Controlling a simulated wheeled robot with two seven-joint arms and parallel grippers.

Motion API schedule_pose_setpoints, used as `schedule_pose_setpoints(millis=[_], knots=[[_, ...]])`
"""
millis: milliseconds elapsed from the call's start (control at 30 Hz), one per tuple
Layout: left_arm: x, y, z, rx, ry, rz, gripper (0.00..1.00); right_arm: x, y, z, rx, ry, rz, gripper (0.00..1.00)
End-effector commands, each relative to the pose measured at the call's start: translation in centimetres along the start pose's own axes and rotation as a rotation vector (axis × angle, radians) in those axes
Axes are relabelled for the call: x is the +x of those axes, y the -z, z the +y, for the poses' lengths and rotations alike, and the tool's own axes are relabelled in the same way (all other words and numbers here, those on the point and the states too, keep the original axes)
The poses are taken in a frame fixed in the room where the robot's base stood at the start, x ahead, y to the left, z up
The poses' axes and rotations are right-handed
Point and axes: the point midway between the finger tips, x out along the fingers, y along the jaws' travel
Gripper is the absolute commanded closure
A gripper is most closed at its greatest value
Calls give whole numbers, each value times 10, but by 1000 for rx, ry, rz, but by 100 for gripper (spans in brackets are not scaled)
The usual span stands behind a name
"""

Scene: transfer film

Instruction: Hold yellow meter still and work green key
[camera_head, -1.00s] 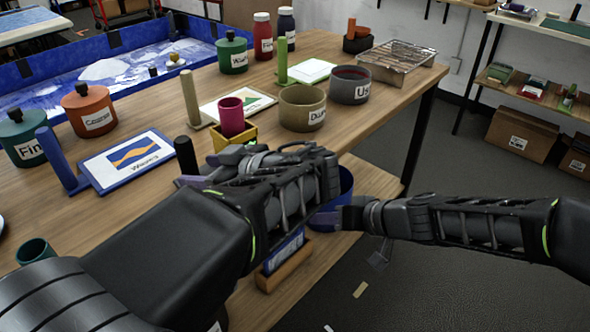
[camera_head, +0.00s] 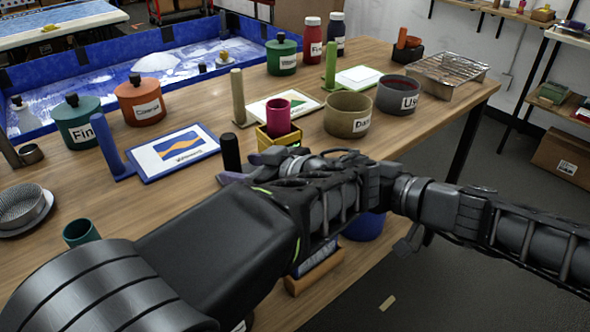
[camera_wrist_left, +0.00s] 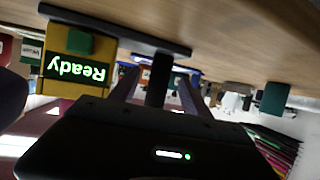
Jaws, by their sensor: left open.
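The yellow meter (camera_head: 265,142) stands on the table with a magenta cup (camera_head: 278,115) at its top; my left arm hides its lower part. In the left wrist view, the meter (camera_wrist_left: 60,85) appears upside down, with a lit "Ready" display and a green block (camera_wrist_left: 80,43), perhaps the key. A black post (camera_head: 231,152) rises beside the meter; it joins a black base. My left gripper (camera_head: 238,172) is open; its purple fingers (camera_wrist_left: 157,92) lie either side of the post, contact unclear. My right arm (camera_head: 440,205) reaches in from the right; its jaws are hidden.
A blue-framed card (camera_head: 172,153) with a blue post lies left of the meter. A tan pot (camera_head: 349,114) and a grey pot (camera_head: 398,94) stand to its right. A blue container (camera_head: 366,228) shows below my arms.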

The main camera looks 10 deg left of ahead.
Motion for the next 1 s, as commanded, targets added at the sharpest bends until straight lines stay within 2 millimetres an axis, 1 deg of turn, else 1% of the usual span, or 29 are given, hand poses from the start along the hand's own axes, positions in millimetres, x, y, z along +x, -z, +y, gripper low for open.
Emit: schedule_pose_setpoints(millis=[167, 400, 500, 633, 867, 1000], knots=[[22, 0, -1, 1, 4, 0, 45, 0, 0, 0, 1, -1, -1, 64], [57, 0, -1, 0, 4, 1, 45, 0, 0, 0, 1, -1, -1, 64], [67, 0, -1, 0, 3, 1, 45, 0, 0, 0, 1, -1, -1, 64], [72, 0, -1, 0, 1, 1, 45, 0, 0, 0, 1, -1, -1, 64], [72, 0, 0, 0, 1, 0, 45, 0, 0, 0, 1, -1, -1, 64], [72, 0, 0, 0, 1, 0, 55, 0, 0, 0, 1, -1, -1, 64]])
